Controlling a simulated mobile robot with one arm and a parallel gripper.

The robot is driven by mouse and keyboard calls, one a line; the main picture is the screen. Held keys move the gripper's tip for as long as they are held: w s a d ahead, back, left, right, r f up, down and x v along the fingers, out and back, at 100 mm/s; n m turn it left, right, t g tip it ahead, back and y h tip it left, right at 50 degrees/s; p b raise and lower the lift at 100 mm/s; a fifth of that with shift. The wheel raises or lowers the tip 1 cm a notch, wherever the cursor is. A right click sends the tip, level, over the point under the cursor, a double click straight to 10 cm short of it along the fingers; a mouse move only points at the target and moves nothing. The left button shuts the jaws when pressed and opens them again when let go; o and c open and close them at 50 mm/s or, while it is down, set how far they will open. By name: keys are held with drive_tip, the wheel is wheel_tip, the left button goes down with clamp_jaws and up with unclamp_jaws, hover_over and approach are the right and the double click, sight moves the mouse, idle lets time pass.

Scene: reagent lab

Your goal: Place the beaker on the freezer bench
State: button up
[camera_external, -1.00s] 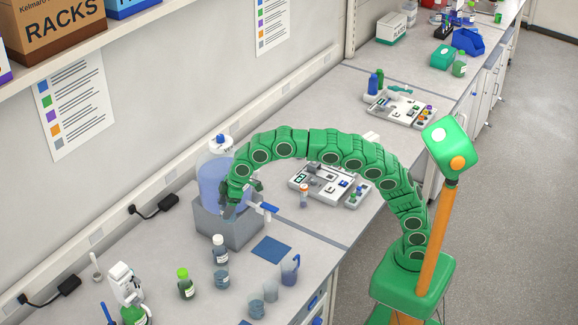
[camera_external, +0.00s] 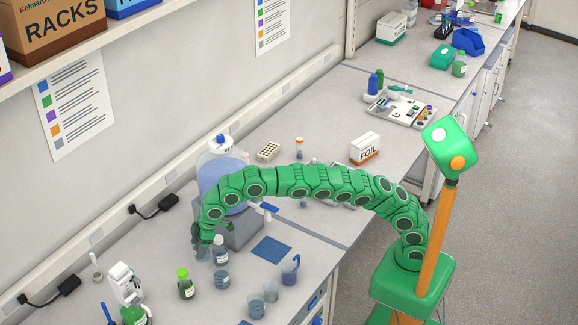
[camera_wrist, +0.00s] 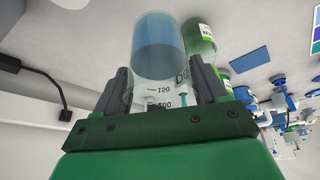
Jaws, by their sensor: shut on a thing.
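My gripper (camera_external: 203,238) is low over the near bench, just left of the dark-capped bottle (camera_external: 220,252) and in front of the grey stand with the big carboy. In the wrist view my gripper (camera_wrist: 163,92) is shut around a clear beaker (camera_wrist: 160,48) with blue liquid and printed graduations, one finger on each side. In the external view the gripper mostly hides this beaker; I cannot tell whether it touches the bench. No label marks any surface as the freezer bench.
Near the gripper stand a green-capped bottle (camera_external: 186,285), other beakers (camera_external: 257,307) and a blue-handled jug (camera_external: 290,270). The blue-liquid carboy (camera_external: 215,165) stands behind. A foil box (camera_external: 365,148) and a parts tray (camera_external: 400,108) are further along. A blue mat (camera_external: 271,248) lies bare.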

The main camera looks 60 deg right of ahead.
drive_tip(key=shift+a+f, duration=0.35)
drive_tip(key=shift+a, duration=0.1)
drive_tip(key=shift+f, duration=5)
drive_tip(key=o, duration=1.3)
drive_tip(key=shift+f, duration=0.1)
drive_tip(key=v, duration=1.2)
drive_tip(key=shift+s, duration=0.1)
